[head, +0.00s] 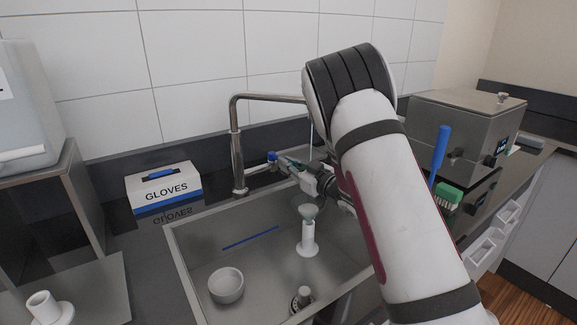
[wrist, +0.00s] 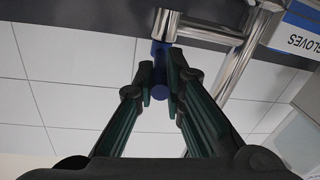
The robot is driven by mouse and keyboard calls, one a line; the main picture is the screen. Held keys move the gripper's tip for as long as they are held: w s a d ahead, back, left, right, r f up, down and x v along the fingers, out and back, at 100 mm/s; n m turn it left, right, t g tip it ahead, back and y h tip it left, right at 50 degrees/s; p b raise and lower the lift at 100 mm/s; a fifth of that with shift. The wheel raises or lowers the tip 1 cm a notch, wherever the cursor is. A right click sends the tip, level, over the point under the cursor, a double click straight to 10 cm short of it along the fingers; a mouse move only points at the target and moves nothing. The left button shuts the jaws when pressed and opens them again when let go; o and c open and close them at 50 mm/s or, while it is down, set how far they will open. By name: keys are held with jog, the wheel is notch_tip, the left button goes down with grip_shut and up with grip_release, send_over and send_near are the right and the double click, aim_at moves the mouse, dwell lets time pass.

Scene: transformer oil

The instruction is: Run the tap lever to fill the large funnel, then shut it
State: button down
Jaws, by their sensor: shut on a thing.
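The tap (head: 238,150) is a metal pipe at the back of the sink with a spout bending right. Its lever has a blue end (head: 272,156), which also shows in the wrist view (wrist: 161,58). My gripper (head: 281,160) is shut on this blue end, with a finger on each side in the wrist view (wrist: 162,82). A thin pale vertical streak, perhaps water, shows below the spout beside my arm.
The sink (head: 200,262) also holds a white bowl (head: 226,286), a blue rod (head: 251,237) and a drain piece (head: 302,296). A glove box (head: 163,188) stands left of the tap. A steel bath (head: 455,128), a blue-handled brush (head: 440,150) and a green sponge (head: 449,196) are right of my arm.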

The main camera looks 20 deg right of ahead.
jog(key=shift+a, duration=0.1)
jog(key=c, duration=1.6)
grip_release()
jog(key=shift+c, duration=0.2)
jog(key=shift+s, duration=0.1)
jog(key=shift+s+d, duration=0.3)
jog(key=v, duration=0.6)
jog(key=shift+s, duration=0.35)
jog(key=shift+d, duration=0.1)
